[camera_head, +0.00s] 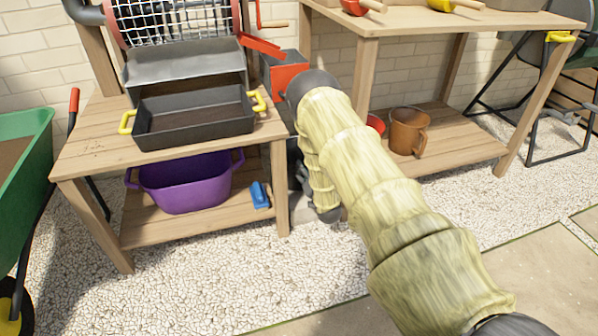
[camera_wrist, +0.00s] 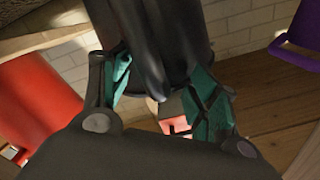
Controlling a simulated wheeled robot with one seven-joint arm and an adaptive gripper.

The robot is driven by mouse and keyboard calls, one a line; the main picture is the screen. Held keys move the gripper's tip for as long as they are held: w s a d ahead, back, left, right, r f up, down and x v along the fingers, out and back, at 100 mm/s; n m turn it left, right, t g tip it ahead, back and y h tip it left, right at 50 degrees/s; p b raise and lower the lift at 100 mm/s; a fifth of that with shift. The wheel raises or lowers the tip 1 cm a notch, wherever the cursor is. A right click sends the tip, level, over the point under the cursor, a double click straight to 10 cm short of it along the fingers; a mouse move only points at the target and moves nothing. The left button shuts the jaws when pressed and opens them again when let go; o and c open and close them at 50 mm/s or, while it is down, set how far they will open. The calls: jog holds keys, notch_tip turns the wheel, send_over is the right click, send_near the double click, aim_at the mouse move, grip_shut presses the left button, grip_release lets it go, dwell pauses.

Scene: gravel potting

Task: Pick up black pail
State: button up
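In the wrist view, a smooth dark object (camera_wrist: 165,30), which looks like the black pail, rises between and beyond my gripper's fingers. My gripper (camera_wrist: 163,88) has its two teal-padded fingers spread apart, one on each side of the dark shape. I cannot tell whether either pad touches it. In the head view, my arm reaches down between the two wooden tables and hides the gripper. A dark patch (camera_head: 295,165) shows beside the left table's leg. It is too covered to tell whether it is the pail or my gripper.
The left table (camera_head: 85,150) holds a black tray (camera_head: 190,133) with yellow handles. A purple tub (camera_head: 185,185) and a blue brush (camera_head: 260,195) sit on its shelf. The right table's shelf (camera_head: 465,145) holds a brown pot (camera_head: 407,132). A green wheelbarrow (camera_head: 35,150) stands left. Gravel in front is clear.

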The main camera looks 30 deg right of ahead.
grip_shut()
jog(key=shift+r, duration=0.1)
notch_tip(320, 180, up, 10)
jog(key=p, duration=0.5)
jog(key=shift+s+d, duration=0.1)
dwell(0.4)
